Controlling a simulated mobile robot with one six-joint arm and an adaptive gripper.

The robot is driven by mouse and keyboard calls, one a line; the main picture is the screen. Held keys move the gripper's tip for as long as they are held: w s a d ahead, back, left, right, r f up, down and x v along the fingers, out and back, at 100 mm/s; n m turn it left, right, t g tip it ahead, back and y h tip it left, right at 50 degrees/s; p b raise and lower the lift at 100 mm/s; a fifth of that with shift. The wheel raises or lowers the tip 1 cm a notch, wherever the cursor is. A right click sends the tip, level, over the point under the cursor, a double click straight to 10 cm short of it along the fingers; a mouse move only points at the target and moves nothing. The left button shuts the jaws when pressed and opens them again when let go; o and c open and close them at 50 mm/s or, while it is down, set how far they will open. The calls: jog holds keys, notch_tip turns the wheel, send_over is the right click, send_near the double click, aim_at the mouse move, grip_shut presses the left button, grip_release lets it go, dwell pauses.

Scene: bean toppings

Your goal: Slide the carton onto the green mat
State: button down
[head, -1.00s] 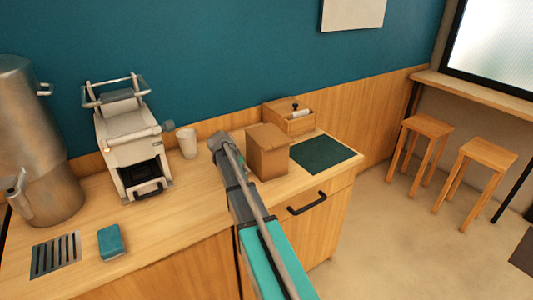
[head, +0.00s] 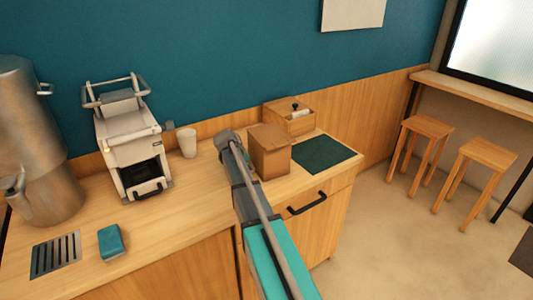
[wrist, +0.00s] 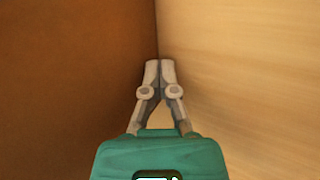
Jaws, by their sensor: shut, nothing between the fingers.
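The brown carton (head: 270,152) stands upright on the wooden counter, just left of the dark green mat (head: 327,154). Its right side is very near the mat's left edge; I cannot tell whether it overlaps it. My gripper is at the carton's left side, and my arm hides its fingers in the head view. In the wrist view my gripper (wrist: 160,66) is shut and empty, its tips close to the carton's brown side (wrist: 75,70), which fills the left. I cannot tell for certain whether they touch.
A wooden box (head: 289,116) with a black knob stands behind the carton. A white cup (head: 187,142), a white machine (head: 130,145), a metal urn (head: 35,140) and a teal sponge (head: 111,242) are further left. The mat is bare where visible.

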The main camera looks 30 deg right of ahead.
aim_at(305, 157)
jog(key=shift+s+d, duration=0.35)
jog(key=shift+d, duration=4.25)
jog(key=shift+s+d, duration=0.35)
jog(key=shift+d, duration=4.3)
jog(key=shift+s+d, duration=0.35)
jog(key=shift+d, duration=4.25)
jog(key=shift+w+a, duration=0.1)
jog(key=shift+a, duration=1.5)
